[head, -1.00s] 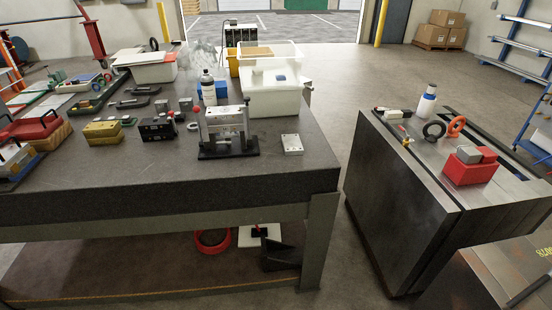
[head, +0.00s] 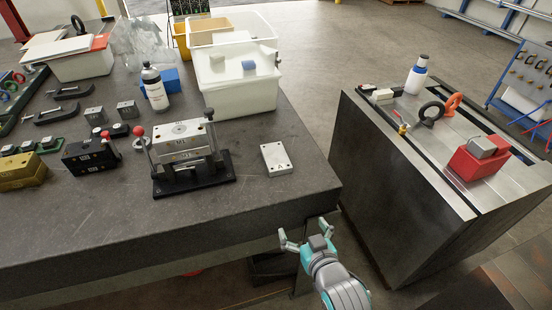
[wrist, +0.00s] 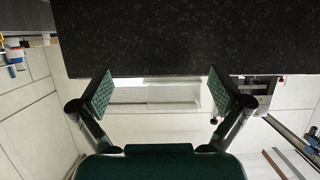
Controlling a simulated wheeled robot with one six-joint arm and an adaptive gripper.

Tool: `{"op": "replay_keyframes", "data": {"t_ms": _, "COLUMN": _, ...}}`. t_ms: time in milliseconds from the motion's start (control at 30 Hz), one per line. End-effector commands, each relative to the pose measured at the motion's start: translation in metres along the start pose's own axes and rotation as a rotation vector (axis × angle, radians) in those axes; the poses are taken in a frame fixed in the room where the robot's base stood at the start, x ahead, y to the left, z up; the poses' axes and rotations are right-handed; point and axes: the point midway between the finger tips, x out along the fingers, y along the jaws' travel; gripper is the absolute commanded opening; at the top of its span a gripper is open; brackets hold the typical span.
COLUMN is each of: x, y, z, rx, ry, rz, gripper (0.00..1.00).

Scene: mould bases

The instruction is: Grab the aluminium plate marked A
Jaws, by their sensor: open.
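A small silver aluminium plate (head: 277,158) lies flat near the right end of the dark granite table, with holes near its corners and a faint mark that looks like an A. My gripper (head: 308,232) is open and empty, beyond the table's front edge and nearer to me than the plate. In the wrist view my gripper's two padded fingers (wrist: 161,92) stand wide apart, with nothing between them. The plate does not show in the wrist view.
The granite table (head: 240,218) fills the left; its dark edge crosses the wrist view's top. A white bin (head: 237,88) is behind. A steel-topped block (head: 440,165) with a red box (head: 477,160) stands right, across a gap.

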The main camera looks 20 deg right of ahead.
Motion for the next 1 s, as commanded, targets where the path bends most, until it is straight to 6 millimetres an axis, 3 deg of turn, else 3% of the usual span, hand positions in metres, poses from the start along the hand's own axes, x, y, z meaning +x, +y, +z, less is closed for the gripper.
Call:
{"op": "replay_keyframes", "data": {"t_ms": 33, "x": 0.013, "y": 0.000, "z": -0.019, "rx": 0.001, "ry": 0.006, "rz": 0.001, "gripper": 1.00}}
{"op": "replay_keyframes", "data": {"t_ms": 200, "x": 0.041, "y": -0.001, "z": -0.064, "rx": 0.006, "ry": -0.009, "rz": 0.007, "gripper": 1.00}}
{"op": "replay_keyframes", "data": {"t_ms": 400, "x": 0.057, "y": -0.001, "z": -0.099, "rx": 0.010, "ry": -0.025, "rz": 0.011, "gripper": 1.00}}
{"op": "replay_keyframes", "data": {"t_ms": 567, "x": 0.064, "y": -0.001, "z": -0.109, "rx": 0.011, "ry": -0.031, "rz": 0.013, "gripper": 1.00}}
{"op": "replay_keyframes", "data": {"t_ms": 800, "x": 0.098, "y": -0.001, "z": -0.108, "rx": 0.011, "ry": -0.033, "rz": 0.013, "gripper": 1.00}}
{"op": "replay_keyframes", "data": {"t_ms": 1000, "x": 0.116, "y": 0.000, "z": -0.107, "rx": 0.011, "ry": -0.032, "rz": 0.013, "gripper": 1.00}}
